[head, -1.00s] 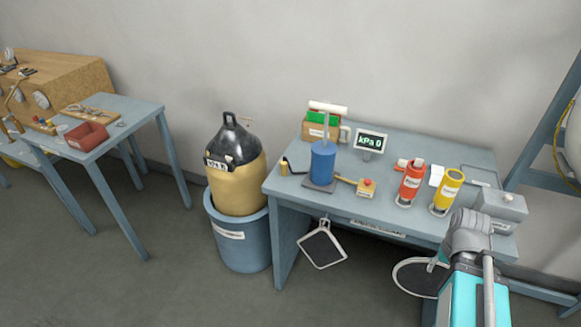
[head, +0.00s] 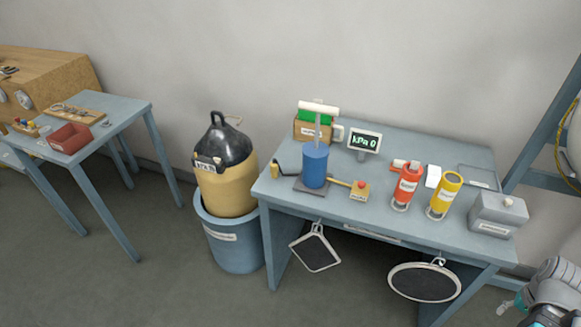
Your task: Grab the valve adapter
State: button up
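I cannot tell for certain which thing is the valve adapter; no readable label names it. A small brass-coloured cylinder (head: 275,172) stands at the left end of the blue-grey table (head: 400,228), beside a dark flat item. It is small and its details are too fine to make out. Part of my arm shows at the lower right corner, in front of the table's right end and far from the brass piece. My gripper's fingers cannot be made out in this view.
The table holds a blue pump (head: 315,165), a kPa display (head: 364,142), red (head: 405,188) and yellow (head: 444,195) canisters and a grey box (head: 497,214). A black-and-yellow cylinder (head: 225,170) stands in a blue bin (head: 232,245).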

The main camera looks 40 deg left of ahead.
aim_at(274, 169)
jog(key=z, duration=0.3)
jog(key=k, duration=1.05)
jog(key=u, duration=1.65)
jog(key=i, duration=0.35)
jog(key=u, duration=0.1)
